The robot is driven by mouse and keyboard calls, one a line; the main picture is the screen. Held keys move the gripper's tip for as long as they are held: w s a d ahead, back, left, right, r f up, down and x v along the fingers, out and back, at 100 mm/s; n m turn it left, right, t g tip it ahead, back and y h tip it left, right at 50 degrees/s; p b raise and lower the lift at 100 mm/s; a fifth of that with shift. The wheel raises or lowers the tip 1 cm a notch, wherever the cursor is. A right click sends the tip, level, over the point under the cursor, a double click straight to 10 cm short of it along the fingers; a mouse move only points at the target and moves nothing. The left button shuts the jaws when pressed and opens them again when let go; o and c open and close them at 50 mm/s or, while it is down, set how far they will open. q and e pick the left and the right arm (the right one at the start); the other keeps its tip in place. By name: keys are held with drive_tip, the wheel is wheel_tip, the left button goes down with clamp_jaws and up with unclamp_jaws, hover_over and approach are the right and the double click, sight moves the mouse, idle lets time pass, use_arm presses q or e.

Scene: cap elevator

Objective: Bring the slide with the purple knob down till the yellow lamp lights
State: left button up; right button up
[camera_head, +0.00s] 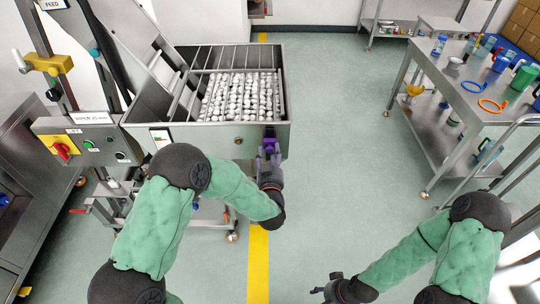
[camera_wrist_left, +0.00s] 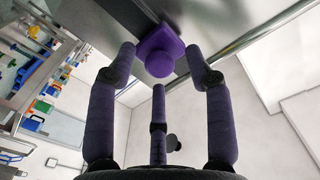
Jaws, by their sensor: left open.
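The purple knob (camera_wrist_left: 160,64) on its square purple base shows in the left wrist view, mounted at the edge of a metal surface. My left gripper (camera_wrist_left: 160,66) is open, with its purple fingers spread around the knob; contact cannot be told. In the head view my left gripper (camera_head: 269,150) is at the front right corner of the steel hopper, where its fingers and the knob blend together. A small round amber lamp (camera_head: 238,140) is on the hopper's front; whether it is lit cannot be told. My right gripper (camera_head: 324,288) is open and empty over the floor.
The steel hopper (camera_head: 140,112) holds many white caps (camera_head: 240,97). A control box (camera_head: 85,139) with a red-and-yellow switch stands at its left. A steel table (camera_head: 450,78) with cups and rings stands at the right. The floor (camera_head: 340,150) between is clear.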

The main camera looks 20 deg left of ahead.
use_arm(q)
clamp_jaws()
drive_tip(key=shift+f+b, duration=0.45)
drive_tip(key=shift+f, duration=0.05)
unclamp_jaws()
drive_tip(key=v, duration=1.2)
